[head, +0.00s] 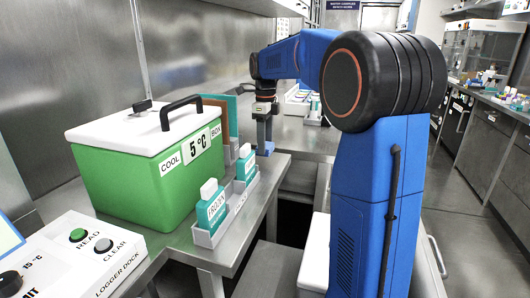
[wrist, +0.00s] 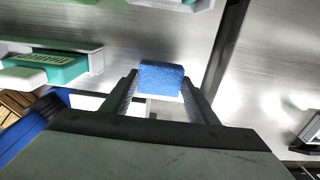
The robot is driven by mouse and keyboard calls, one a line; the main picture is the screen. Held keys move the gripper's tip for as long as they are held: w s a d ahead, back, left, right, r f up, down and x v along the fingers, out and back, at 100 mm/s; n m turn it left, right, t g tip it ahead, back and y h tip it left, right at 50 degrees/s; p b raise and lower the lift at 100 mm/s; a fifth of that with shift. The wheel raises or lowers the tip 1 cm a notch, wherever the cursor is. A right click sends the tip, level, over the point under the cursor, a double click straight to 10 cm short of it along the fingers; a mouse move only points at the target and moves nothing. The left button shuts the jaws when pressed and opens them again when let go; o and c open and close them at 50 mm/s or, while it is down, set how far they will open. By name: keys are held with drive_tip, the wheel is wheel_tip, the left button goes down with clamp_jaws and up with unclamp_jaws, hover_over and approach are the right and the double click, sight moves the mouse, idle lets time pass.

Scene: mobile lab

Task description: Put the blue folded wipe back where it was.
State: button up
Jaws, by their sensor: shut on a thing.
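The blue folded wipe (wrist: 161,77) is between the two fingers of my gripper (wrist: 160,92) in the wrist view. The fingers are shut on its sides. In the head view my gripper (head: 265,132) points down beside the green cool box, near the edge of the metal bench. A bit of blue, the wipe (head: 266,149), shows at its fingertips. I cannot tell whether the wipe touches the bench.
The green cool box (head: 150,190) with a white lid stands on the bench. In front of it, a white rack (head: 232,208) holds teal bottles (head: 211,206). A logger dock (head: 75,250) is at the lower left. A gap lies between benches.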

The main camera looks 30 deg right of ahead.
drive_tip(key=shift+f, duration=1.85)
drive_tip(key=o, duration=1)
drive_tip(key=shift+f, duration=0.15)
wheel_tip(320, 180, up, 12)
drive_tip(key=shift+r, duration=0.2)
drive_tip(key=shift+s, duration=0.1)
